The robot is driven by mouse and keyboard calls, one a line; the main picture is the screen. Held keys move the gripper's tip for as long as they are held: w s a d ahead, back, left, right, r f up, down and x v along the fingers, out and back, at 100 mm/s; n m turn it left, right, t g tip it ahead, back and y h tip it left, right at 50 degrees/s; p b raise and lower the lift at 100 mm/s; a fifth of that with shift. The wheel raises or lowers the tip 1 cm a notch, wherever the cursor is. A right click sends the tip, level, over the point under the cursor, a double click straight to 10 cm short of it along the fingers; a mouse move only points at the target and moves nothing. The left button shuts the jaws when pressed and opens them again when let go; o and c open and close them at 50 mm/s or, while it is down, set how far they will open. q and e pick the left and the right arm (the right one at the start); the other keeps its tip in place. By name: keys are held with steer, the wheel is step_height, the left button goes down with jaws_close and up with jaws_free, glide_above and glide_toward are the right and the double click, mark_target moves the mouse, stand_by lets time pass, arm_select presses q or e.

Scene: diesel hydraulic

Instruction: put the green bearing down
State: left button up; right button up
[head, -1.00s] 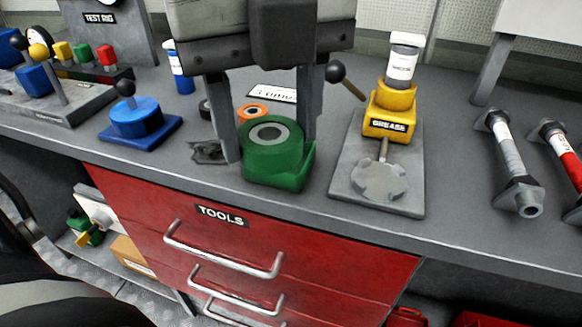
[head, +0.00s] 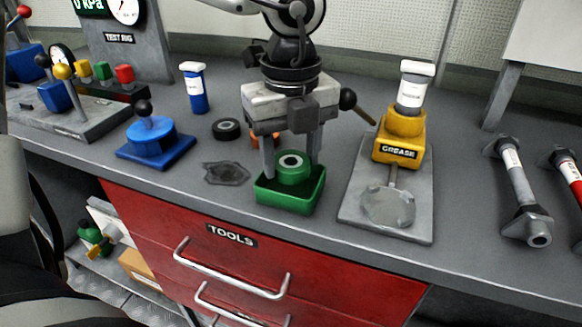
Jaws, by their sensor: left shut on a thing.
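The green bearing (head: 294,175) is a thick green ring with a pale inner race and a dark hole. In the head view it sits between the two fingers of my left gripper (head: 292,165), which is shut on it from both sides. The gripper comes down from above and covers part of the bench behind. My right gripper is not in view.
An orange bearing (head: 256,140) is partly hidden behind my gripper, with a black bearing (head: 226,129) to its left. A dark flat patch (head: 226,173) lies left of the tray. The yellow grease dispenser (head: 402,128) stands close on the right, the blue lever unit (head: 153,140) farther left.

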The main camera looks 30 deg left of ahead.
mark_target(291, 160)
arm_select(q)
steer(key=shift+w+a+f, duration=0.1)
steer(key=shift+f, duration=1.55)
steer(key=shift+f+b, duration=0.3)
steer(key=shift+b, duration=0.15)
steer(key=o, duration=0.7)
steer(key=shift+r, duration=0.1)
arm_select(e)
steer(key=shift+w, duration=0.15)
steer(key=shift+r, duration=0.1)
